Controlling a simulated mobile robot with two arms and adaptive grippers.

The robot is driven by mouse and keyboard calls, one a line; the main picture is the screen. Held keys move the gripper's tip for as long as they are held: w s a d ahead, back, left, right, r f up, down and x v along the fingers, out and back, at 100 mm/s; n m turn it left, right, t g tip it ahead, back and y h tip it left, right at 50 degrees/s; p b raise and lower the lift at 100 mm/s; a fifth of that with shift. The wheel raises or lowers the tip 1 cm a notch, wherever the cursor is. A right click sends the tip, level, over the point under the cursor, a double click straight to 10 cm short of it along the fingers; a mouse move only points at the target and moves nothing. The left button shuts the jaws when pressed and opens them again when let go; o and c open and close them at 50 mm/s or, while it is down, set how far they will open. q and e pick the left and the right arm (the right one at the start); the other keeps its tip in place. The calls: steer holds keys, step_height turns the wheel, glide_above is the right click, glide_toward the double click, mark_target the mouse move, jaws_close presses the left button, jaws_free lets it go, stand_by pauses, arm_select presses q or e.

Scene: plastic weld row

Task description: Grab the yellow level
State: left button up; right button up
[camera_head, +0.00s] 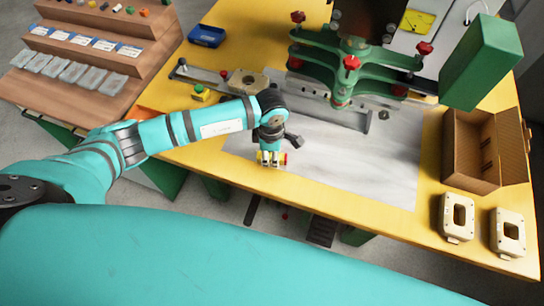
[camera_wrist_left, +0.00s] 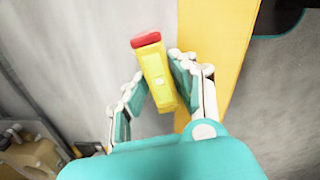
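The yellow level (camera_wrist_left: 158,78), a small yellow bar with a red end, sits between the fingers of my left gripper (camera_wrist_left: 160,80) in the left wrist view. Both finger pads appear to press against its sides, with its red end sticking out past the fingertips. In the head view, my left gripper (camera_head: 270,160) points down at the front edge of the worktable, and the level (camera_head: 284,158) is partly hidden by the fingers. I cannot tell whether the level is clear of the surface. My right gripper is not in view.
A green clamp fixture (camera_head: 345,55) stands behind on the yellow table (camera_head: 340,200). A cardboard box (camera_head: 462,160) and two beige frames (camera_head: 457,232) stand at right. The grey plate between is mostly clear.

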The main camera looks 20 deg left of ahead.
arm_select(q)
jaws_close()
steer(key=shift+r, duration=0.15)
